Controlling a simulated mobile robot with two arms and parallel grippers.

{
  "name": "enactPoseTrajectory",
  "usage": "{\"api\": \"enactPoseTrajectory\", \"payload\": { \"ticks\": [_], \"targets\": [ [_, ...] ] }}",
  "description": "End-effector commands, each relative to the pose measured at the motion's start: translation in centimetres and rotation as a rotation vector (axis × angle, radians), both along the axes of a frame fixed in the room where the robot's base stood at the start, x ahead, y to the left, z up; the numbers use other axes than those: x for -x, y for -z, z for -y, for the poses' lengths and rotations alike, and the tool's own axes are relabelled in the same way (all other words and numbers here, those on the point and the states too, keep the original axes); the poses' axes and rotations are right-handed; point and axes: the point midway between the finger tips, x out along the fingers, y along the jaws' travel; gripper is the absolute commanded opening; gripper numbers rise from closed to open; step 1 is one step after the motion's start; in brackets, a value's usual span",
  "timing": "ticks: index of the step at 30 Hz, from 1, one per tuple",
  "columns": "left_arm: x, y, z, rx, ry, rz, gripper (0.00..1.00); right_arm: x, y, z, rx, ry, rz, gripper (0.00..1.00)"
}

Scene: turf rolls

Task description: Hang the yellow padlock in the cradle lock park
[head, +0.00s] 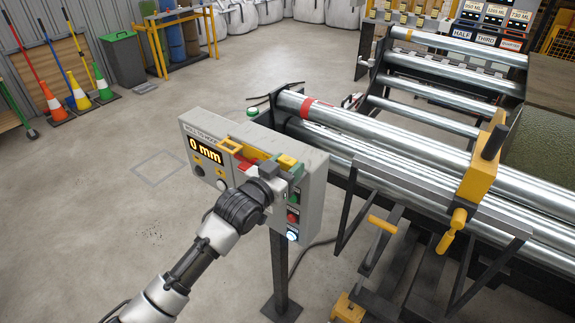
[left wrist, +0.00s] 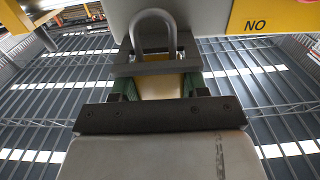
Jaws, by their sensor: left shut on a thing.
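My left gripper (head: 284,166) is at the upper edge of the grey control box (head: 313,180) in the head view. It is shut on the yellow padlock (head: 288,160), which shows as a small yellow patch there. In the left wrist view the green-padded fingers (left wrist: 158,82) stand either side of the yellow padlock body (left wrist: 160,88). Its grey shackle (left wrist: 153,32) points up in that picture, in front of a pale grey surface. I cannot tell which part is the cradle lock park, or whether the shackle touches anything. My right gripper is not in view.
The control box has a "0 mm" display (head: 206,150), a yellow frame (head: 231,145) and buttons (head: 293,216). Steel rollers (head: 400,150) and a yellow carriage (head: 482,170) lie to the right.

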Motion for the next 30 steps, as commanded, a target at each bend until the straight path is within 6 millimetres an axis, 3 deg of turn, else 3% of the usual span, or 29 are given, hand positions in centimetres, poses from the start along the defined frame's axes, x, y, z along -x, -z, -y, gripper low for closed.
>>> {"api": "enactPoseTrajectory", "payload": {
  "ticks": [1,6,17,30],
  "targets": [
    [0.0,0.0,0.0,0.001,0.000,0.001,0.47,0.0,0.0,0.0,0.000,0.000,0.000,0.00],
    [0.0,0.0,0.0,0.000,0.000,0.000,0.73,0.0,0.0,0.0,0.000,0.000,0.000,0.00],
    [0.3,0.2,-0.3,-0.001,-0.001,-0.002,0.74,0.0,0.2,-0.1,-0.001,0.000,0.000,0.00],
    [6.4,0.4,-4.7,-0.002,0.000,-0.001,0.74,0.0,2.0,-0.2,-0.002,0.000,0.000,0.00]
  ]
}}
